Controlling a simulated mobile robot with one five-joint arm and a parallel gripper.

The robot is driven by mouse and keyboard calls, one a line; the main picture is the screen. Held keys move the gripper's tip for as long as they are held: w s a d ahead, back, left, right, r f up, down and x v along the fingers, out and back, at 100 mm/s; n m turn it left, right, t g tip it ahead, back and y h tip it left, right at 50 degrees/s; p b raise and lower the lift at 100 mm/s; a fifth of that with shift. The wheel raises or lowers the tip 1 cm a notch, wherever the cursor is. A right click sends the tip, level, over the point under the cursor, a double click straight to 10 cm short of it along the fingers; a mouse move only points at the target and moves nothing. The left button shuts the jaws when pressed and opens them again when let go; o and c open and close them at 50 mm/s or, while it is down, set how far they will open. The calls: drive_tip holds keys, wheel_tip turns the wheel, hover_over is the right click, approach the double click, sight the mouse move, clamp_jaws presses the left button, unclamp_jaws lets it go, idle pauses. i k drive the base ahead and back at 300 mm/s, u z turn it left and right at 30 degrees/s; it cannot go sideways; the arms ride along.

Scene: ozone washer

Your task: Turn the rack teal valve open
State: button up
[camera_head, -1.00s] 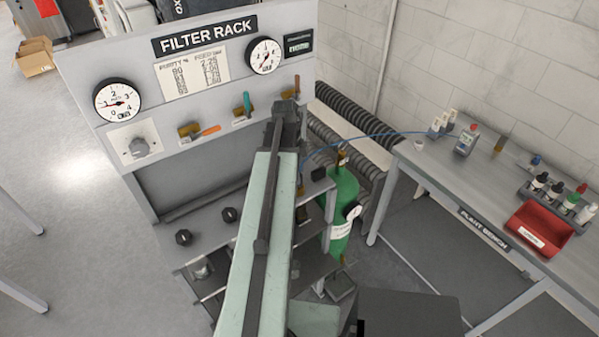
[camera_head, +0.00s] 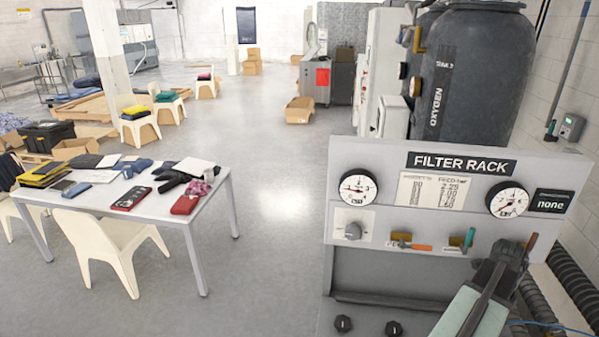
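The filter rack panel (camera_head: 350,150) stands at the right. Its teal valve handle (camera_head: 468,238) points upward, slightly tilted, from a brass body (camera_head: 455,241). An orange valve handle (camera_head: 415,246) to its left lies nearly level. A brown-orange valve handle (camera_head: 530,244) at the right stands upright, its lower part hidden by my gripper. My dark gripper (camera_head: 508,252) is at the end of my pale green arm, right of and below the teal handle in the picture. It appears apart from the teal handle. Its fingers are too small and dark to judge.
Two round gauges (camera_head: 357,188) (camera_head: 507,200), a grey knob (camera_head: 353,231) and a display (camera_head: 551,202) are on the panel. Black knobs (camera_head: 343,323) sit below. A cluttered table (camera_head: 215,205) and chair (camera_head: 100,250) stand left; the floor between is clear.

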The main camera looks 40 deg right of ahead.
sight(463, 248)
drive_tip(key=k, duration=1)
